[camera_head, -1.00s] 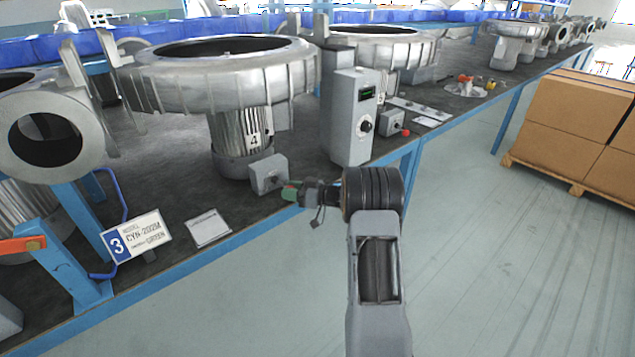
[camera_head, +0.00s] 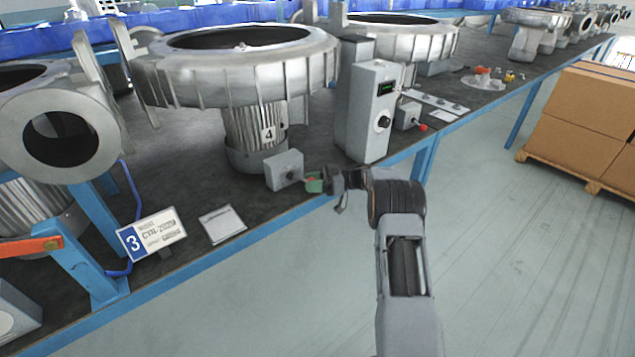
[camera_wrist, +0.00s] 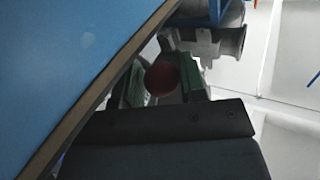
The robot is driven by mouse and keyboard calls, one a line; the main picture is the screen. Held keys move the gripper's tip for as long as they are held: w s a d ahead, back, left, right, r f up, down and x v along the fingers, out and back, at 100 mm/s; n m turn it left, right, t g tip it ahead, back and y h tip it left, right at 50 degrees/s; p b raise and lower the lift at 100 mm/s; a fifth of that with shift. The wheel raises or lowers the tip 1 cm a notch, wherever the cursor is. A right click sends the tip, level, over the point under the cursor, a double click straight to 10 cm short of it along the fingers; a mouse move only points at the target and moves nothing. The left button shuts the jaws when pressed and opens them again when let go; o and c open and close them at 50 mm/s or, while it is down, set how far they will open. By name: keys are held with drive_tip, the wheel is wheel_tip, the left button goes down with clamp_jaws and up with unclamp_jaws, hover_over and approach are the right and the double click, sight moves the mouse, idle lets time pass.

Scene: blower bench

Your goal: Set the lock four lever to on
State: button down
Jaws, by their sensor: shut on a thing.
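The lock four box (camera_head: 284,170) is a small grey box on the bench's front edge, before the blower marked 4 (camera_head: 268,135). Its lever reaches out on the right side and ends in a red knob (camera_head: 309,179). My gripper (camera_head: 315,183), with green finger pads, is at this knob, just right of the box. In the wrist view the dark red knob (camera_wrist: 162,79) sits between the two green fingers, which are shut on it. The lever's shaft is mostly hidden, and I cannot read any on or off marks.
A tall grey control cabinet (camera_head: 367,112) with a black dial stands close behind my gripper. Another small box with a red knob (camera_head: 422,128) is farther right.

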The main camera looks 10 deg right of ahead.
drive_tip(key=shift+a, duration=0.25)
drive_tip(key=c, duration=0.8)
unclamp_jaws()
drive_tip(key=shift+a, duration=0.15)
drive_tip(key=shift+d, duration=0.2)
drive_tip(key=d, duration=0.4)
drive_tip(key=s+d, duration=0.1)
drive_tip(key=d, duration=0.8)
drive_tip(key=shift+s+d, duration=0.3)
drive_tip(key=shift+d, duration=0.05)
drive_tip(key=shift+d, duration=0.1)
